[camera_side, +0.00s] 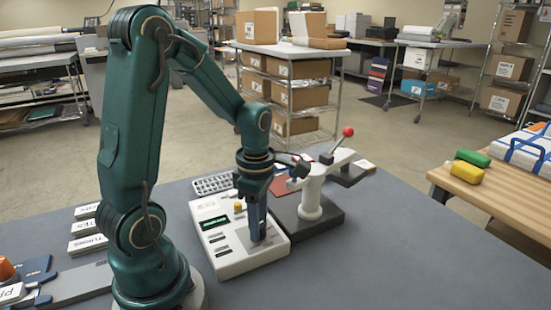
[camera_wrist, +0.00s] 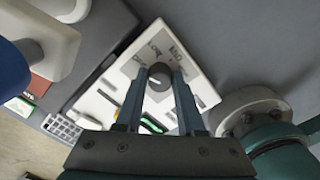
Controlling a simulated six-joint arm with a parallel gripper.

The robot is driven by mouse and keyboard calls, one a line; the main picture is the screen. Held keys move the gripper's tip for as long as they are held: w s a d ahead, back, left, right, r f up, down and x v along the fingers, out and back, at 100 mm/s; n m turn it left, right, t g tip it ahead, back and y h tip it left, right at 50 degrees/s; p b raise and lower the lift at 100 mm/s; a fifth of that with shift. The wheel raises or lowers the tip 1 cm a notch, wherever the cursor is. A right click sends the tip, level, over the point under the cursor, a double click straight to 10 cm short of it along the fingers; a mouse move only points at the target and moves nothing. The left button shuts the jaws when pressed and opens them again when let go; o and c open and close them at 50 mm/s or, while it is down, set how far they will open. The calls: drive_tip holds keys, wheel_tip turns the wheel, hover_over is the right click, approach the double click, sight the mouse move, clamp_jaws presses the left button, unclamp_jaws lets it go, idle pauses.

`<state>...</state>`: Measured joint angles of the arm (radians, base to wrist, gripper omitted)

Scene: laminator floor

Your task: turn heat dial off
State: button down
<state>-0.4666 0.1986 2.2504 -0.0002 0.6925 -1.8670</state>
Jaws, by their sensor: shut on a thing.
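The heat dial (camera_wrist: 160,76) is a dark round knob with a white pointer line, on a grey label plate with lettering that I cannot read. The plate is on a white control panel (camera_side: 217,261) lying on the grey table. My gripper (camera_wrist: 160,84) points down over the panel, and its two fingers are closed on either side of the dial. The panel also carries a green-lit display (camera_side: 214,223) and a yellow button (camera_side: 239,206).
A white lever press (camera_side: 311,195) with a red-knobbed handle stands close behind the panel on a dark base. A perforated tray (camera_side: 212,183) lies behind it. Labelled white blocks (camera_side: 87,228) are at the left. The table front is clear.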

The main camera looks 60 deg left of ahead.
idle(0.4)
drive_tip(key=c, duration=0.5)
unclamp_jaws()
drive_tip(key=shift+r, duration=2.6)
